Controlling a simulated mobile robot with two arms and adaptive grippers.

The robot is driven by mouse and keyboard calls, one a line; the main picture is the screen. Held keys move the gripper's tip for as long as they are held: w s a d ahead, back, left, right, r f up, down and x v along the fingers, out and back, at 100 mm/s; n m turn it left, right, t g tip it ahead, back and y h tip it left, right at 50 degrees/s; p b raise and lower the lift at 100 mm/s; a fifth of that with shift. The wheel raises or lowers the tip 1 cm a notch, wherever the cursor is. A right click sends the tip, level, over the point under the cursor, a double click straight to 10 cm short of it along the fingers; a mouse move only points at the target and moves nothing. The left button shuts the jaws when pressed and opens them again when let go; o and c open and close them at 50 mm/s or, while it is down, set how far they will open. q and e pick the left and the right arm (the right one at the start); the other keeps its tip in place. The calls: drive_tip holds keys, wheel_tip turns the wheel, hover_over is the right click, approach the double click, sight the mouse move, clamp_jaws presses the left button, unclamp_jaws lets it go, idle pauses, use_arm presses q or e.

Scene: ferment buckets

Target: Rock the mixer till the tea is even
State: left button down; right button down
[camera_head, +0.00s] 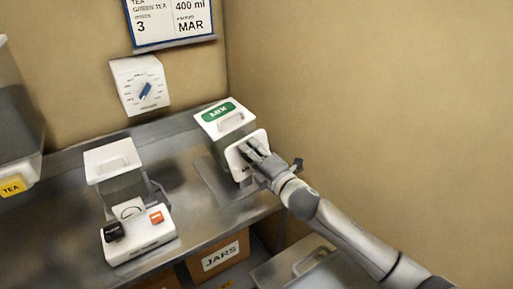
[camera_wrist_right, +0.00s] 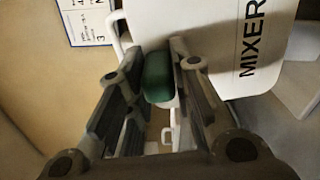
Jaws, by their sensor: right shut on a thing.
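The mixer (camera_head: 226,121) stands on the metal counter in the back corner, a box with a white top, a green label and a white front panel. Its white panel with the word MIXER also shows in the right wrist view (camera_wrist_right: 215,40). My right gripper (camera_head: 254,157) is at the mixer's front. In the right wrist view its fingers are shut on a green grip (camera_wrist_right: 157,78) beside the panel. The tea inside cannot be made out. My left gripper is not in view.
A white dispenser (camera_head: 139,239) with a dark and an orange button stands on the counter (camera_head: 200,222) to the left. A tea container (camera_head: 14,186) is at the far left. A dial (camera_head: 140,85) and sign (camera_head: 171,20) are on the wall. A JARS box (camera_head: 219,256) sits below.

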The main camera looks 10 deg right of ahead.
sight(236, 168)
drive_tip(key=n, duration=0.1)
drive_tip(key=a+n, duration=0.1)
drive_tip(key=n, duration=0.1)
drive_tip(key=a+f+n, duration=0.1)
drive_tip(key=shift+s+n+p, duration=0.3)
drive_tip(key=shift+s+n, duration=0.05)
drive_tip(key=shift+n, duration=0.05)
drive_tip(key=n, duration=0.1)
drive_tip(key=f+n, duration=0.1)
drive_tip(key=n, duration=0.1)
drive_tip(key=a+n, duration=0.1)
drive_tip(key=shift+s+a+f, duration=0.1)
drive_tip(key=shift+s+f, duration=0.15)
drive_tip(key=shift+f, duration=0.15)
drive_tip(key=n, duration=0.1)
drive_tip(key=f+n, duration=0.1)
drive_tip(key=n, duration=0.1)
drive_tip(key=f+n, duration=0.1)
drive_tip(key=n, duration=0.1)
drive_tip(key=shift+s+a+f+p, duration=0.1)
drive_tip(key=shift+a+p, duration=0.2)
drive_tip(key=shift+p, duration=0.1)
drive_tip(key=shift+d+f+n, duration=0.1)
drive_tip(key=shift+f+n, duration=0.5)
drive_tip(key=shift+n, duration=0.55)
drive_tip(key=shift+f+n, duration=0.55)
drive_tip(key=shift+n, duration=0.6)
drive_tip(key=c, duration=1.3)
unclamp_jaws()
drive_tip(key=shift+d, duration=0.1)
